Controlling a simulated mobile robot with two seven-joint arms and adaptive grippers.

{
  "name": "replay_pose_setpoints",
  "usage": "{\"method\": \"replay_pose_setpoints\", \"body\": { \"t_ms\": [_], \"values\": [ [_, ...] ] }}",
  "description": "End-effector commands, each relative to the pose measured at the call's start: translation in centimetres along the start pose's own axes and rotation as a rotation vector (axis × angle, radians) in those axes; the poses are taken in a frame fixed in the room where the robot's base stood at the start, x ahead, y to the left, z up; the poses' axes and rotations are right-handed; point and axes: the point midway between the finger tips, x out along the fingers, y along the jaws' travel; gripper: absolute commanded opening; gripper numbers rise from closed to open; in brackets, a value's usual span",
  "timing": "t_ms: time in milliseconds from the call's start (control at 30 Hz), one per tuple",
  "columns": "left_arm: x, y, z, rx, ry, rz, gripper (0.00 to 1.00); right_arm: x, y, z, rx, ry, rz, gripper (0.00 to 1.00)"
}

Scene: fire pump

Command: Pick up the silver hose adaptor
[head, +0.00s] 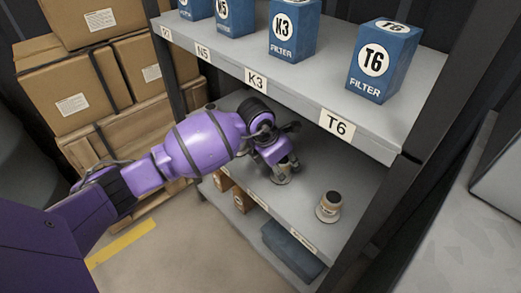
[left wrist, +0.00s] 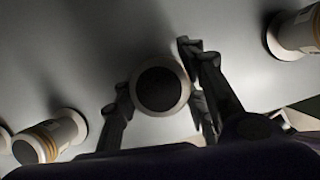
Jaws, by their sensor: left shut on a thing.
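The silver hose adaptor (head: 281,178) is on the middle shelf, partly hidden under my left gripper (head: 288,164). In the left wrist view the adaptor (left wrist: 160,88) is seen end-on, with a pale round rim and a dark opening. The fingers of my left gripper (left wrist: 158,98) stand on both sides of it and are shut on it. I cannot tell whether it still touches the shelf. My right gripper is not in view.
Another adaptor with a tan band (head: 329,207) stands to the right on the middle shelf (head: 300,220). The upper shelf (head: 300,85) with blue filter boxes (head: 383,62) hangs over my gripper. A dark post (head: 395,200) bounds the right. Cardboard boxes (head: 75,85) are stacked at left.

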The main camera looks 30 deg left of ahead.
Motion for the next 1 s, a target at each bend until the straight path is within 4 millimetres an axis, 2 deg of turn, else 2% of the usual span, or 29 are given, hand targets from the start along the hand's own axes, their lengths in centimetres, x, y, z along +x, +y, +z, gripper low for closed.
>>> {"method": "replay_pose_setpoints", "body": {
  "t_ms": [267,533,767,1000],
  "values": [
    [-0.7,0.1,0.6,0.003,-0.007,0.003,0.03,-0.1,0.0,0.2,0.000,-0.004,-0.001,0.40],
    [-3.9,0.1,2.0,0.004,-0.010,0.005,0.03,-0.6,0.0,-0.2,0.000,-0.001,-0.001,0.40],
    [-5.5,0.1,-3.5,0.003,-0.001,0.005,0.03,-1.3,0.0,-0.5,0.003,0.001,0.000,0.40],
    [-8.1,-0.2,-10.2,0.003,0.003,0.003,0.03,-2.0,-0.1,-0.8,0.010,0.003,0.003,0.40]
  ]
}}
